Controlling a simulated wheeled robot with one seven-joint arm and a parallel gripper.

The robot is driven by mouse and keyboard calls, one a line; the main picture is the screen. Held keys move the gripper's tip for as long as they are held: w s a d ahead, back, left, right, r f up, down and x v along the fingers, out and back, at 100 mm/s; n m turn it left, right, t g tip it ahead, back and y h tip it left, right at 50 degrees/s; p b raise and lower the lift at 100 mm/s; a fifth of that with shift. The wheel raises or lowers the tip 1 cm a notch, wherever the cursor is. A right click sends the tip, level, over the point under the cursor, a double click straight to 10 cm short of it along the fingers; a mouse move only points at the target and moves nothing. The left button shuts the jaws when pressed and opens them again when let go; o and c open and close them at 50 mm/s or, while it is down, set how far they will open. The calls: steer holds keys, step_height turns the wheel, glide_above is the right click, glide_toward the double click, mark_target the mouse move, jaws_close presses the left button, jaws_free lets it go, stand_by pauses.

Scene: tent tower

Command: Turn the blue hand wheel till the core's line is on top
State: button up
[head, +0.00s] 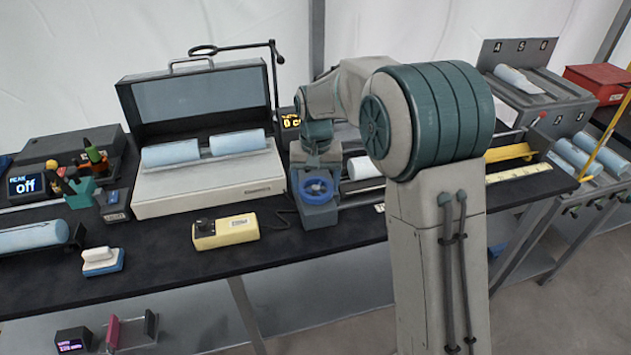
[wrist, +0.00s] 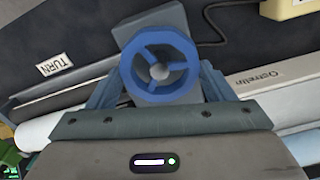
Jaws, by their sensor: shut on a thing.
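The blue hand wheel (head: 316,189) sits on the front of a grey block (head: 318,214) at the middle of the bench. In the wrist view the wheel (wrist: 160,66) faces me, with its spokes and pale hub showing. My gripper (head: 317,172) reaches down to the wheel from above. In the wrist view its two fingers (wrist: 160,82) stand on either side of the rim and are shut on it. A pale core (head: 365,167) lies just right of the wheel in the head view, partly hidden by my arm. I cannot make out a line on it.
An open grey case (head: 210,190) with two pale blue cylinders stands left of the wheel. A yellow box (head: 225,231) lies in front of it. A grey rack (head: 540,95) stands at the right.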

mark_target(318, 186)
steer(key=shift+r+m, duration=0.1)
steer(key=shift+m, duration=1.2)
steer(key=shift+w+d, duration=0.1)
steer(key=o, duration=1)
step_height(318, 186, up, 14)
steer(key=shift+d, duration=0.1)
